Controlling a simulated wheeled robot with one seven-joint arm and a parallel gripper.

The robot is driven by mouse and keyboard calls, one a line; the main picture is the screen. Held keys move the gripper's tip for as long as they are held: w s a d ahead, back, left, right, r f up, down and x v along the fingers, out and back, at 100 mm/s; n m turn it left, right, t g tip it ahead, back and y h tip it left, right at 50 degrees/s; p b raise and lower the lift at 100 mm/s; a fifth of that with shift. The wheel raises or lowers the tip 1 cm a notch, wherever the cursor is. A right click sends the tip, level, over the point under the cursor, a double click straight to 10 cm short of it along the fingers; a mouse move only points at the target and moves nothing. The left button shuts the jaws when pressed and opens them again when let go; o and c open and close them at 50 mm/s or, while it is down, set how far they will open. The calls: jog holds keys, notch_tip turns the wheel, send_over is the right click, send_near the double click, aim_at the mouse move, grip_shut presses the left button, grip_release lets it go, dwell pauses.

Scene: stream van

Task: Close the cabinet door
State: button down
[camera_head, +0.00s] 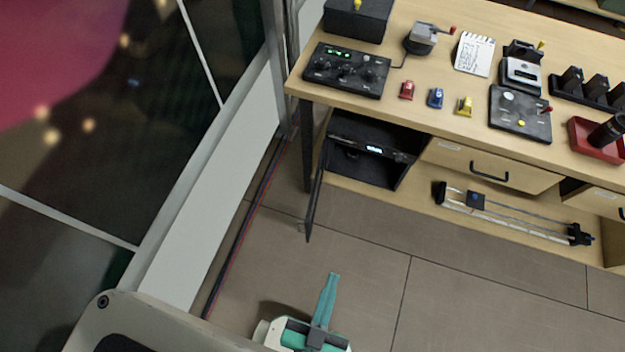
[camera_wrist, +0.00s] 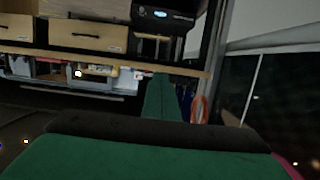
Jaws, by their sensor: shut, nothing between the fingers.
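The black cabinet (camera_head: 346,169) sits under the left end of the wooden desk in the head view, its front open and a unit with a lit display (camera_head: 374,149) inside. Its dark door (camera_head: 315,203) stands swung out toward me, seen nearly edge-on at the cabinet's left side. My gripper (camera_head: 333,276) has teal fingers pressed together and empty, over the floor in front of the door and apart from it. In the wrist view, which looks upside down, the closed fingers (camera_wrist: 164,78) point toward the desk. The lit unit (camera_wrist: 163,15) is near the top; the door is not clear there.
The wooden desk (camera_head: 420,108) carries control boxes and small coloured items. A drawer (camera_head: 487,165) with a black handle is right of the cabinet. A slider rail (camera_head: 510,215) lies on the low shelf. A wall with dark windows (camera_head: 215,180) bounds the left. Floor before the cabinet is clear.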

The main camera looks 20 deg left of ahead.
jog(key=w+a+f+n+g, duration=0.1)
jog(key=w+a+f+g, duration=0.25)
jog(key=f, duration=0.55)
jog(key=w+a+f+n+g+y, duration=0.15)
jog(key=w+a+f, duration=0.25)
jog(key=f, duration=0.5)
jog(key=w+a+f+g+h, duration=0.1)
jog(key=w+a+f+g, duration=0.25)
jog(key=f, duration=0.55)
jog(key=w+a+f+h, duration=0.2)
jog(key=w+a+f, duration=0.1)
jog(key=w+a, duration=0.25)
jog(key=w+a+r+m+g+h, duration=0.15)
jog(key=a+r+h, duration=0.35)
jog(key=a, duration=0.5)
jog(key=w+d+f+y, duration=0.1)
jog(key=w+d+f, duration=0.4)
jog(key=d+f, duration=0.2)
jog(key=shift+d+m, duration=0.4)
jog(key=shift+d, duration=0.35)
jog(key=shift+d+y, duration=0.1)
jog(key=shift+y, duration=0.15)
